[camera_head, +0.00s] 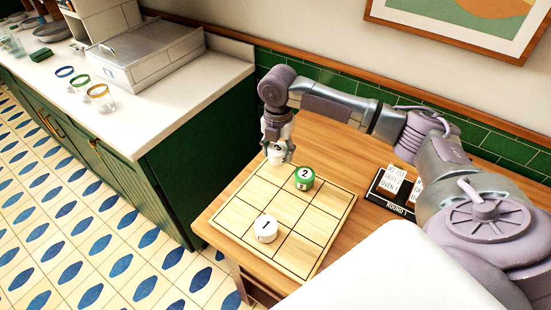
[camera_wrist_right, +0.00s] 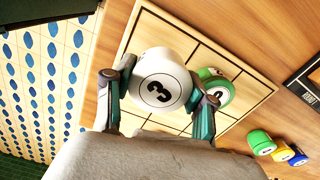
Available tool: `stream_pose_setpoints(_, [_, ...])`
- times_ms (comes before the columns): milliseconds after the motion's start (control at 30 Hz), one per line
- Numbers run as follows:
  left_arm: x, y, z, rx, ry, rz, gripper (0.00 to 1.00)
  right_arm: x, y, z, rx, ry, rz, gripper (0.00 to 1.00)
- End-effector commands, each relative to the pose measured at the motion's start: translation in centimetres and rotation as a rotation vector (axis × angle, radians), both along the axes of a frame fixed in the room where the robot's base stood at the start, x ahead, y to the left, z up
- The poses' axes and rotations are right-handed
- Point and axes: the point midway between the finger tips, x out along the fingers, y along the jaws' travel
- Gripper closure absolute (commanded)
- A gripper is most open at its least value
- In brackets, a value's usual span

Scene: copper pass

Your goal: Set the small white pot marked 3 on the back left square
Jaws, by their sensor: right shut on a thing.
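The small white pot marked 3 (camera_wrist_right: 160,78) is between the fingers of my right gripper (camera_wrist_right: 160,95), which is shut on it. In the head view this pot (camera_head: 276,155) shows below the gripper (camera_head: 278,146), at the back left corner of the wooden grid board (camera_head: 240,206). I cannot tell whether it touches the board. A green pot marked 2 (camera_head: 305,174) stands near the board's middle, seemingly on another piece. A white pot marked 1 (camera_head: 266,229) stands toward the front left. My left gripper is not in view.
A black rack marked ROUND 1 (camera_head: 390,206) with cards stands right of the board. Several small coloured pots (camera_wrist_right: 262,142) show on the table in the wrist view. A counter (camera_head: 160,105) with a metal box and ringed glasses is at left. Several board squares are bare.

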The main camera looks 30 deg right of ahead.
Motion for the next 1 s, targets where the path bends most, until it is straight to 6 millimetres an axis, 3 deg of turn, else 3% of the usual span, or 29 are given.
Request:
stream_pose_setpoints(133, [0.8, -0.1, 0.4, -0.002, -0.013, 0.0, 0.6, 0.4, 0.4, -0.8, 0.0, 0.002, 0.0, 0.84])
stream_pose_setpoints(400, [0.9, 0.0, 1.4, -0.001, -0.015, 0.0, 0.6, 0.3, 0.4, -4.2, -0.002, 0.001, 0.0, 0.84])
stream_pose_setpoints(767, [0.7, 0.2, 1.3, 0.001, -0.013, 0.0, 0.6, 0.3, 0.4, -4.6, -0.001, 0.0, 0.0, 0.84])
stream_pose_setpoints(800, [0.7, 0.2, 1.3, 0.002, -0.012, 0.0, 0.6, 0.3, 0.4, -4.7, -0.001, 0.0, 0.0, 0.43])
stream_pose_setpoints(933, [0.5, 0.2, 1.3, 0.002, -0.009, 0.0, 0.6, 0.3, 0.4, -4.7, -0.001, 0.0, 0.0, 0.21])
stream_pose_setpoints(1000, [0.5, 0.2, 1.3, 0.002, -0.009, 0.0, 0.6, 0.3, 0.4, -4.7, -0.001, 0.0, 0.0, 0.19])
